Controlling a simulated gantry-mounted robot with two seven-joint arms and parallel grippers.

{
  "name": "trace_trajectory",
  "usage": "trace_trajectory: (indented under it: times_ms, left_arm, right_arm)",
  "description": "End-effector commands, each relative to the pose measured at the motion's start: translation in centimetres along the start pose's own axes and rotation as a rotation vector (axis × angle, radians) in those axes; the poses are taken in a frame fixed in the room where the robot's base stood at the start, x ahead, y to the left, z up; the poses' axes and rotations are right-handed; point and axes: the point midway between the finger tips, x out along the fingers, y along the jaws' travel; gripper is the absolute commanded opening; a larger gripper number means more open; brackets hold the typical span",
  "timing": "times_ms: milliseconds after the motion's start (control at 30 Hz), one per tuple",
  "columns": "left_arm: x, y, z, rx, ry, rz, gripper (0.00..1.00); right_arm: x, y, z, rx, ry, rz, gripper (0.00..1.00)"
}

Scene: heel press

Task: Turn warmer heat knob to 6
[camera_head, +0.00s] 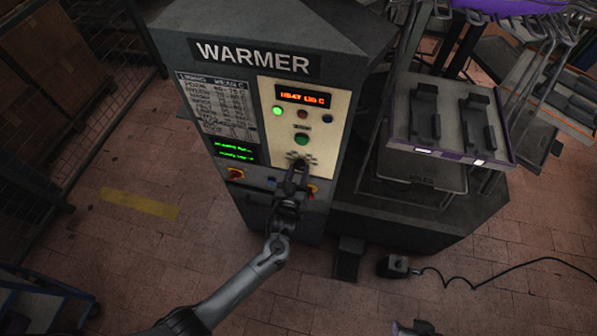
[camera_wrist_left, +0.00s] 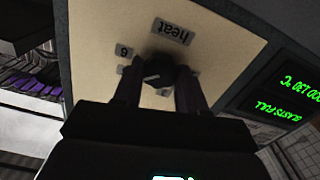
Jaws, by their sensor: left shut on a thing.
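The grey warmer (camera_head: 265,45) stands upright with a cream control panel (camera_head: 340,105). The dark heat knob (camera_wrist_left: 158,70) sits on this panel below an upside-down "heat" label (camera_wrist_left: 172,31) in the left wrist view. A "6" label (camera_wrist_left: 124,51) is beside the knob; other small labels are partly hidden by the fingers. My left gripper (camera_head: 298,166) is at the lower part of the panel and is shut on the heat knob. The fingers hide much of the knob, so its pointer setting cannot be read. A small grey part at the bottom edge of the head view may be my right gripper (camera_head: 415,328).
An orange display (camera_head: 302,97), a lit green lamp (camera_head: 278,112) and a green button (camera_head: 301,139) are above the knob. A red knob (camera_head: 236,174) is lower left. A rack with a grey tray (camera_head: 452,115) stands right. A foot pedal (camera_head: 397,267) with cable lies on the floor.

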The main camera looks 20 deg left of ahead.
Motion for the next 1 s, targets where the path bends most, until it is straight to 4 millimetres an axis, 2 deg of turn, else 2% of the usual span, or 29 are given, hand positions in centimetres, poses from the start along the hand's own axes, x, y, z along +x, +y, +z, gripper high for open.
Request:
trace_trajectory:
  times_ms: [367, 1000]
  left_arm:
    - [0.0, 0.0, -0.1, 0.059, 0.000, 0.001, 0.10]
    - [0.0, -0.1, -0.1, 0.502, 0.000, 0.001, 0.10]
  right_arm:
    - [-0.2, 0.0, -0.1, 0.002, 0.000, -0.001, 0.43]
    - [-1.2, 0.2, -0.4, -0.008, -0.001, 0.006, 0.43]
